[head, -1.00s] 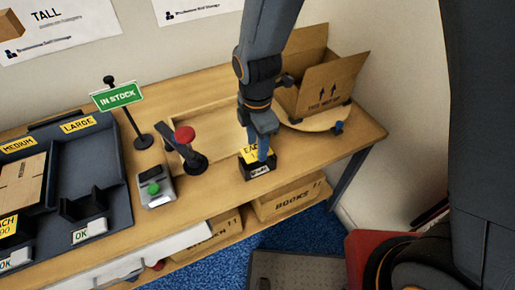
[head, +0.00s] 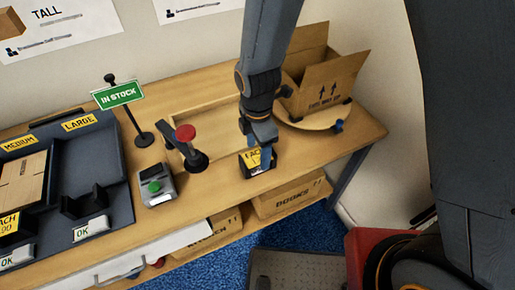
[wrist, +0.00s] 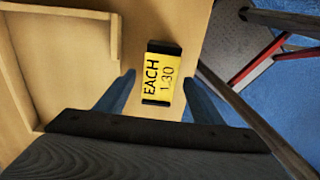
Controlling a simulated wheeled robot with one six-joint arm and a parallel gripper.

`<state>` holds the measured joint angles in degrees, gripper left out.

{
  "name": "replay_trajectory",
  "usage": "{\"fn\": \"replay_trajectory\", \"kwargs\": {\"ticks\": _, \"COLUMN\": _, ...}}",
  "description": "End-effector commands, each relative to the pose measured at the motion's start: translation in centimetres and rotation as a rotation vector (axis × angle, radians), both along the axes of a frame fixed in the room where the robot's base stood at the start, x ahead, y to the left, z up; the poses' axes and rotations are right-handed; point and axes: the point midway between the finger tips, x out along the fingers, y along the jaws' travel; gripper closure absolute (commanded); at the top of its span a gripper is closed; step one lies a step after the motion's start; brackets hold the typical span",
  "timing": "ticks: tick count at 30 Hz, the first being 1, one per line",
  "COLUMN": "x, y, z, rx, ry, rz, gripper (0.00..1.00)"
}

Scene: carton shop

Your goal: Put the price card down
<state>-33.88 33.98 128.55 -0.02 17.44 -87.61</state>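The yellow price card (head: 251,160), reading "EACH", sits with its black holder on the wooden bench near the front edge. In the wrist view the card (wrist: 162,79) reads "EACH 1.30" and lies between my two fingertips. My gripper (head: 262,143) is just above and behind the card in the head view, partly covering it. In the wrist view my gripper (wrist: 161,80) is open, with a narrow gap on each side of the card.
An open carton (head: 325,85) stands on a round board at right. A green-button device (head: 155,187) and "IN STOCK" sign (head: 119,95) are left.

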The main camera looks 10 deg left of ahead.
Motion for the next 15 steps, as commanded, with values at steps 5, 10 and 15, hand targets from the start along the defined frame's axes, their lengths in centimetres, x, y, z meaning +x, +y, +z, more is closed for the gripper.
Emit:
{"fn": "replay_trajectory", "kwargs": {"ticks": 5, "x": 0.0, "y": 0.0, "z": 0.0, "rx": 0.000, "ry": 0.000, "rz": 0.000, "gripper": 0.39}}
{"fn": "replay_trajectory", "kwargs": {"ticks": 10, "x": 0.0, "y": 0.0, "z": 0.8, "rx": 0.001, "ry": -0.002, "rz": 0.000, "gripper": 0.39}}
{"fn": "replay_trajectory", "kwargs": {"ticks": 15, "x": 0.1, "y": 0.1, "z": 2.5, "rx": 0.002, "ry": -0.003, "rz": 0.000, "gripper": 0.39}}
